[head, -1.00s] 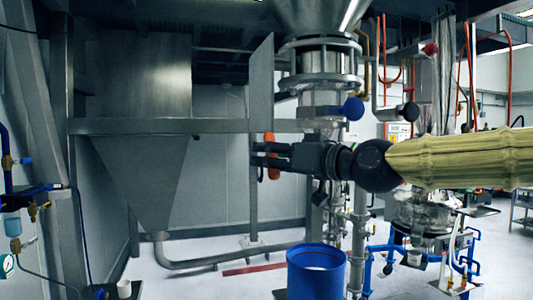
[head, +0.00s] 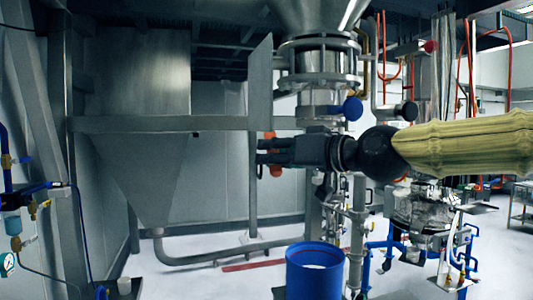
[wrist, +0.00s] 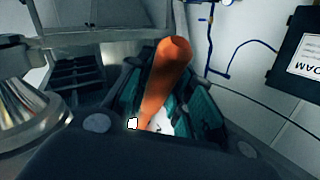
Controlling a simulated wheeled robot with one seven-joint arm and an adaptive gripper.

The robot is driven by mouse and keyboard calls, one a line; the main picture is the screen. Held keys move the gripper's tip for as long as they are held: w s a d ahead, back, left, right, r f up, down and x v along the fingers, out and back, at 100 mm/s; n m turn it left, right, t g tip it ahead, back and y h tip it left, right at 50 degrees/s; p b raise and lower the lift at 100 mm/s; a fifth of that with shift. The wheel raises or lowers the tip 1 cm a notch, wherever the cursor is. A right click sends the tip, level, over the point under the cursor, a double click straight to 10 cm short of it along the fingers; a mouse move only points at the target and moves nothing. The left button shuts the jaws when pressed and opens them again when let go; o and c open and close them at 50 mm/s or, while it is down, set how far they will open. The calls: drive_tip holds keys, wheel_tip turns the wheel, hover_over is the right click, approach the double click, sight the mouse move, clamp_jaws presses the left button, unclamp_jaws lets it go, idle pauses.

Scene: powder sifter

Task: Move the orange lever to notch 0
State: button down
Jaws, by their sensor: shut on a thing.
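The orange lever (head: 275,169) stands below the steel hopper in the head view, partly hidden by my fingers. Its rounded end and shaft also show in the wrist view (wrist: 165,75), where it tilts to the right between the teal finger pads. My gripper (head: 263,151) reaches in from the right, with its fingers level across the lever. In the wrist view my gripper (wrist: 160,100) has a pad on each side of the lever, shut on it. The lever's base and any notch marks cannot be made out.
A blue drum (head: 315,272) stands on the floor below my gripper. A blue knob (head: 352,108) and a black knob (head: 408,111) are close above the arm. A steel upright plate (head: 260,85) rises just above the fingers.

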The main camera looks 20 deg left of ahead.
drive_tip(key=shift+s+d+r, duration=0.3)
drive_tip(key=shift+s+r, duration=0.05)
drive_tip(key=shift+s, duration=0.15)
drive_tip(key=c, duration=1.3)
unclamp_jaws()
drive_tip(key=shift+h, duration=0.3)
drive_tip(key=shift+o, duration=0.2)
drive_tip(key=shift+d, duration=0.2)
drive_tip(key=f+v, duration=0.1)
drive_tip(key=v, duration=0.6)
drive_tip(key=shift+s+d+r, duration=0.2)
drive_tip(key=shift+d+r, duration=0.15)
drive_tip(key=shift+r, duration=0.15)
